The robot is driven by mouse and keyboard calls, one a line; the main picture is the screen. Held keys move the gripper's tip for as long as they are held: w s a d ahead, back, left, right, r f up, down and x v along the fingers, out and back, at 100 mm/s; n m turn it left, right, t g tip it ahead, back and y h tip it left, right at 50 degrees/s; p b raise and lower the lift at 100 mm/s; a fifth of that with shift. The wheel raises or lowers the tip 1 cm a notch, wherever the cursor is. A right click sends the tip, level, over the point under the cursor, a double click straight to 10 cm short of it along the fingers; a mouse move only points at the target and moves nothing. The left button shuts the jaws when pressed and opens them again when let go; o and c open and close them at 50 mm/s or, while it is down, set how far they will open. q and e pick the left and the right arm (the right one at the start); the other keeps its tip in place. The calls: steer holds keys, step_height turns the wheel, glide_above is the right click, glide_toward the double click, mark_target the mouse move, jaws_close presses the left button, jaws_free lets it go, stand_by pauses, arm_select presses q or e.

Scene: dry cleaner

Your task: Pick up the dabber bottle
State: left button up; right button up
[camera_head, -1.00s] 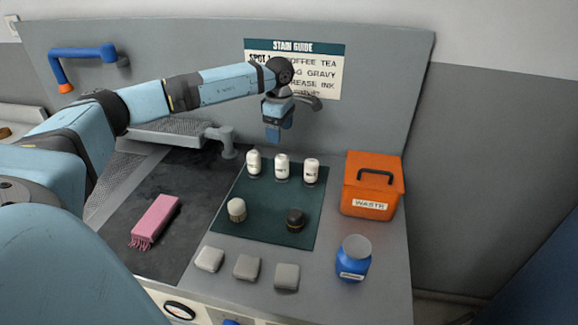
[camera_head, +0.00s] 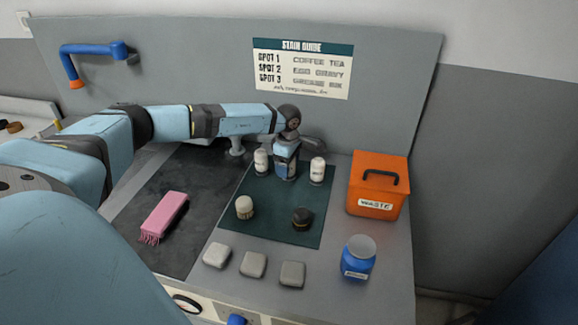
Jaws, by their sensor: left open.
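Small white labelled bottles stand in a row at the back of the dark green mat (camera_head: 270,225): a left one (camera_head: 261,162) and a right one (camera_head: 317,170) show. The middle bottle is mostly hidden behind my left gripper (camera_head: 286,174), which points down at its place. The gripper is open; whether its fingers surround or touch the bottle cannot be told. The labels are too small to read, so which one is the dabber bottle is unclear. My right gripper is not in view.
A cream round brush (camera_head: 245,207) and a dark one (camera_head: 302,219) stand on the mat's front. An orange waste bin (camera_head: 377,190) and a blue jar (camera_head: 358,258) are on the right. Several grey pads (camera_head: 253,265) line the front.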

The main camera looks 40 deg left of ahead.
arm_select(q)
steer(key=c, duration=1)
steer(key=shift+r, duration=0.15)
